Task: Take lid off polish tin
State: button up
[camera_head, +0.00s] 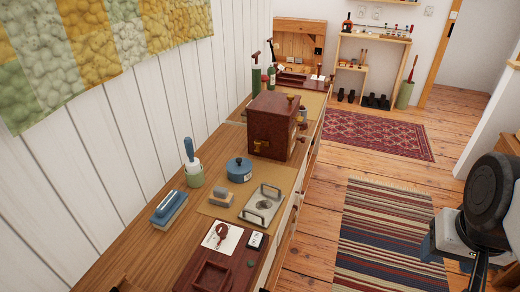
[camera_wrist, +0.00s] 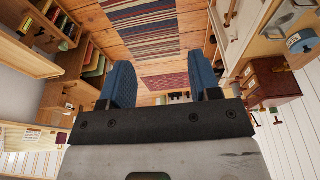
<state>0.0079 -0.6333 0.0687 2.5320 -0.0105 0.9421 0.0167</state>
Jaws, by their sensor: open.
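A round blue tin with a small dark knob on its lid (camera_head: 239,169) stands on the tan mat (camera_head: 225,204) on the long wooden counter. It looks like the polish tin, and the lid looks seated on it. What seems to be the same tin also shows at the right edge of the wrist view (camera_wrist: 302,41). My gripper (camera_wrist: 163,80) is open, with nothing between its blue-padded fingers. It points over the floor, well away from the tin. In the head view my arm is at the right edge, and the fingers cannot be made out.
A brown box (camera_head: 272,126) stands just behind the tin. A green cup with a brush (camera_head: 194,176), a grey-tan block (camera_head: 221,196), a metal tray with handles (camera_head: 262,205) and a blue block (camera_head: 168,209) surround it. Striped rug (camera_head: 390,235) and open floor lie right of the counter.

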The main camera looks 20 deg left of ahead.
jog(key=shift+w, duration=0.1)
jog(key=w+a+r+n, duration=0.1)
jog(key=w+a+n, duration=0.3)
jog(key=w, duration=0.3)
jog(key=w+a+r+n, duration=0.2)
jog(key=w+a+n, duration=0.15)
jog(key=w, duration=0.45)
jog(key=n+g, duration=0.3)
jog(key=n, duration=1.6)
send_over(238, 159)
notch_tip(238, 159, down, 21)
jog(key=shift+w+d+r, duration=0.1)
jog(key=shift+d, duration=0.05)
jog(key=shift+f, duration=1.4)
